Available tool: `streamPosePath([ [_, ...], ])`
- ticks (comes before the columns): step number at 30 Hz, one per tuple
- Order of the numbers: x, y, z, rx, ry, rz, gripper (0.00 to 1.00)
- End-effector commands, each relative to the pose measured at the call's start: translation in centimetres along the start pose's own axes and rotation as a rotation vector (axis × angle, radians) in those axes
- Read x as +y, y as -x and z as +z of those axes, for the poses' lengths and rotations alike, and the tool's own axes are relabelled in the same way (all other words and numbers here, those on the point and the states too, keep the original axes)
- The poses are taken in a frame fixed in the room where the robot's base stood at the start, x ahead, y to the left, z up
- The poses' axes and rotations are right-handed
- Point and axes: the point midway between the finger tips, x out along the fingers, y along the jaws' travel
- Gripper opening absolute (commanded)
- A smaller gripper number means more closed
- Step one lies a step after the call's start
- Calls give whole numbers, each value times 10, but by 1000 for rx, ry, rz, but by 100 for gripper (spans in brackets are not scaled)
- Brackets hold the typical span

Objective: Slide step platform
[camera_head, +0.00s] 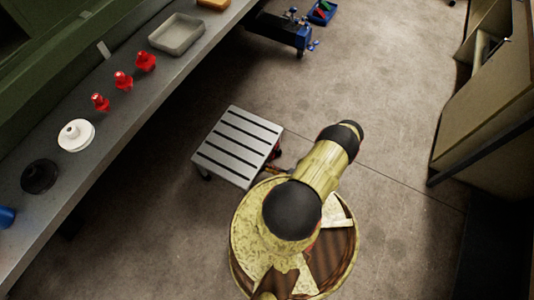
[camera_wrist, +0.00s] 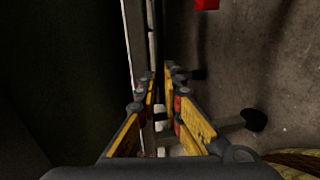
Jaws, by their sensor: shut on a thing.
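The step platform (camera_head: 238,146), a grey slatted metal top on short legs, stands on the floor left of my arm in the head view. My arm reaches down at its right side, and my gripper is mostly hidden there. In the wrist view my gripper (camera_wrist: 160,82) has its yellow fingers close together on a narrow part of the platform's edge. The platform's pale rail (camera_wrist: 135,35) runs upward from the fingers, and a leg with a black foot (camera_wrist: 254,119) shows at right. The exact contact is dark and hard to see.
A long grey bench (camera_head: 105,140) runs along the left with red fittings (camera_head: 123,81), a white round part (camera_head: 76,135) and a grey tray (camera_head: 177,34). A cabinet (camera_head: 485,95) stands at right. The concrete floor between is mostly clear.

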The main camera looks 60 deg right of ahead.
Motion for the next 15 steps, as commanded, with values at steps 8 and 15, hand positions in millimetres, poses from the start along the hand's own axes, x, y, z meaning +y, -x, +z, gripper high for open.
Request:
streamPosePath([
  [8, -1, 0, 1, 0, 1, -2, 10],
  [15, 0, 0, 1, 0, 1, -1, 16],
])
